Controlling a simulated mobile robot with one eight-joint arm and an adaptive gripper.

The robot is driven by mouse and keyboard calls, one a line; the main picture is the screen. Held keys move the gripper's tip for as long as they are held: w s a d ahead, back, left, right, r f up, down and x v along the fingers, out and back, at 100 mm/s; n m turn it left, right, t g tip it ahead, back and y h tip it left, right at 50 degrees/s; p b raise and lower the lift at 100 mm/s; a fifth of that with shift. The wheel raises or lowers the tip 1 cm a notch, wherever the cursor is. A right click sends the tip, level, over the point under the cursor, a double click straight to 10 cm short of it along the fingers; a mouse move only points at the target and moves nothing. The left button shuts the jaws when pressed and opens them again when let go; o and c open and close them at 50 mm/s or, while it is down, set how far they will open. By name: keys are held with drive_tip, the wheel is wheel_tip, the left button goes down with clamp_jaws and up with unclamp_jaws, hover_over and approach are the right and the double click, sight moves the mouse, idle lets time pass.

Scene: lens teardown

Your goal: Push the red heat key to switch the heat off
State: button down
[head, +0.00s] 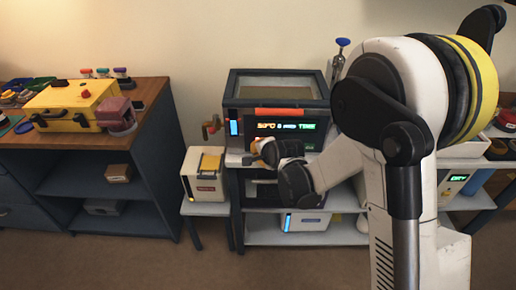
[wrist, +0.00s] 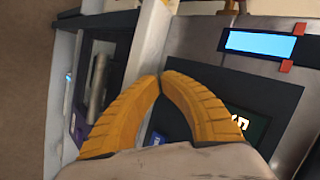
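The oven-like unit (head: 276,90) stands on a bench, with a dark front panel showing lit orange and green text. The panel (wrist: 262,95) also shows in the wrist view, partly covered by my fingers. I cannot make out a red heat key for sure; my gripper and arm hide the panel's lower part. My gripper (head: 256,146) is in front of the lower panel in the head view. In the wrist view my gripper's (wrist: 160,77) two orange fingers meet at the tips, with nothing held. A blue patch (wrist: 170,121) shows between the fingers; whether the tips touch the panel is unclear.
A blue-lit strip (wrist: 260,44) with small red tabs at its ends is on the unit's front. A cream box (head: 204,172) stands on a low stand at left. A wooden-topped bench (head: 150,90) is farther left. Open floor lies in front.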

idle(0.4)
drive_tip(key=shift+s, duration=0.4)
drive_tip(key=s, duration=0.6)
drive_tip(key=shift+b, duration=0.3)
drive_tip(key=shift+a, duration=0.1)
idle(1.0)
